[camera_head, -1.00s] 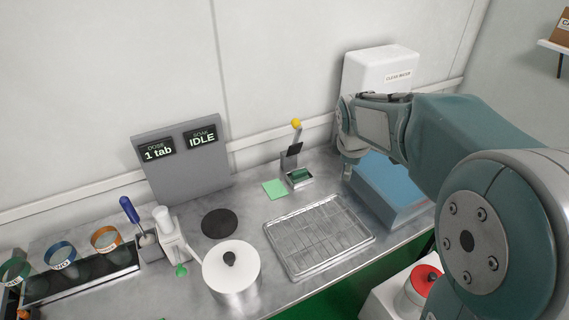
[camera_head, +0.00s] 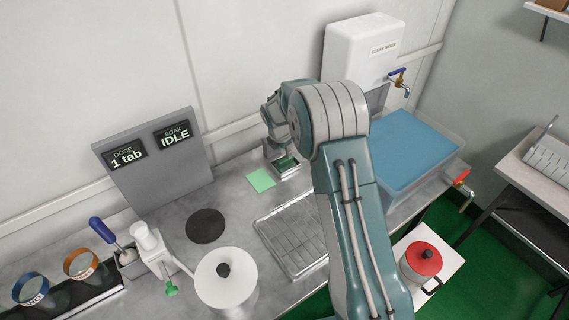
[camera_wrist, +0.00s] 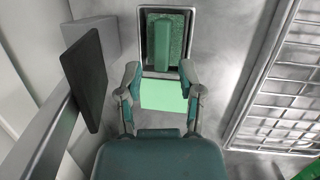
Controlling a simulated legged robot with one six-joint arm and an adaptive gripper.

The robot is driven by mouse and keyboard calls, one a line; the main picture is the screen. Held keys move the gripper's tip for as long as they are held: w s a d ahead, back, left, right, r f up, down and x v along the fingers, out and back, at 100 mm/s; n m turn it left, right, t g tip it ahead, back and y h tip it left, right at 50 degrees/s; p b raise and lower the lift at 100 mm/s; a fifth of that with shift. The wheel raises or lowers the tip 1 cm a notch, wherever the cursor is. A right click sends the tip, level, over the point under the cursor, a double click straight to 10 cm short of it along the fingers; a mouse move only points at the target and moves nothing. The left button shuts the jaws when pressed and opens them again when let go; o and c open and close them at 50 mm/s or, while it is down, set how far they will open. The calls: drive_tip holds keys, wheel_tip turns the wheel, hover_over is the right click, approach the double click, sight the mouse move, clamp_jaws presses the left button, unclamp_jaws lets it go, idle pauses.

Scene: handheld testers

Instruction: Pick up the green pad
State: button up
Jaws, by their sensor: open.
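A dark green pad (camera_wrist: 182,38) with a raised green bar along its middle lies in a small metal tray (camera_wrist: 146,61). In the head view the pad (camera_head: 285,164) shows just under my wrist. My gripper (camera_wrist: 160,72) is open and empty. Its two fingertips are apart, just short of the tray's near edge in the wrist view, one to each side of the pad's line. A flat light green square (camera_wrist: 165,96) lies on the counter below the fingers; it also shows in the head view (camera_head: 261,181). My arm hides part of the tray's stand in the head view.
A black plate (camera_wrist: 85,80) on a grey bar stands close left of my gripper. A wire rack tray (camera_head: 290,235) lies to the right. A blue-topped basin (camera_head: 405,150) is beyond my arm. A white lidded pot (camera_head: 225,285) and black disc (camera_head: 205,226) stand left.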

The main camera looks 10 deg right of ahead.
sight(285, 159)
drive_tip(key=x, duration=0.5)
drive_tip(key=shift+s+a+f, duration=0.15)
drive_tip(key=shift+a, duration=0.1)
drive_tip(key=shift+d+f, duration=0.1)
drive_tip(key=shift+f, duration=0.3)
clamp_jaws()
